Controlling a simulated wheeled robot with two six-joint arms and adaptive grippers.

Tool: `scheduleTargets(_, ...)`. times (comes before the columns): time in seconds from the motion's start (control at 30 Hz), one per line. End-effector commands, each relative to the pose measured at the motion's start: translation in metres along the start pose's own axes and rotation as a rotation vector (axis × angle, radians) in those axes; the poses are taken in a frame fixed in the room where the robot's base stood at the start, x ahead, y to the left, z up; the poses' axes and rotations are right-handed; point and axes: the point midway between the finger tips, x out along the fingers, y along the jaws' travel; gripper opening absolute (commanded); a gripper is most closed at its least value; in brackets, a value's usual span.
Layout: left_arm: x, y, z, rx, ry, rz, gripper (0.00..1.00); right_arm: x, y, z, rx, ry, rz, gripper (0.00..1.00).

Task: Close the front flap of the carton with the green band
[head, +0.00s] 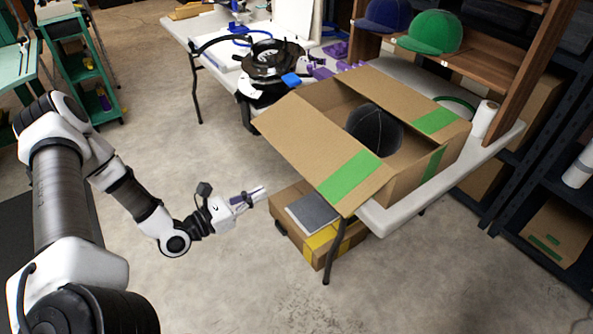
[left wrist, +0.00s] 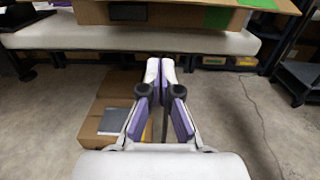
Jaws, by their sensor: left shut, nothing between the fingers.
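The carton with the green band (head: 408,181) stands on the white table, with a dark cap (head: 374,130) inside it. Its front flap (head: 322,150) hangs open outward, sloping down past the table edge, with a green strip across it. The carton's lower side also shows at the top of the left wrist view (left wrist: 160,14). My left gripper (head: 262,191) is shut and empty, in the air left of and below the flap, apart from it. In the left wrist view its fingers (left wrist: 160,65) meet and point toward the table edge. My right gripper is not in view.
The white table (head: 385,217) has a dark round device (head: 272,60) left of the carton and a paper roll (head: 484,118) right of it. A yellow-banded box (head: 318,243) lies on the floor below. A wooden shelf with caps stands behind.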

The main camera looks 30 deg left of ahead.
Motion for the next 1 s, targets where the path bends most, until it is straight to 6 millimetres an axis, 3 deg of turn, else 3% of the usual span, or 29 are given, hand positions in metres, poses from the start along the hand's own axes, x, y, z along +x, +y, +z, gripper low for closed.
scheduleTargets(0.57,0.102,-0.004,-0.002,0.006,0.003,-0.011,0.0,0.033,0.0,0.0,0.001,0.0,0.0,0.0)
scheduleTargets(0.6,0.097,-0.001,0.014,0.0,0.0,-0.002,0.0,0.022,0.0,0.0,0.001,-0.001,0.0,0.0)
scheduleTargets(0.73,0.089,-0.001,0.031,-0.001,0.002,-0.002,0.0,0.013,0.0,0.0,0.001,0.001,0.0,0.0)
scheduleTargets(1.0,0.085,-0.002,0.038,0.001,0.005,-0.004,0.0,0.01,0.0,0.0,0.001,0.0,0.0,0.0)
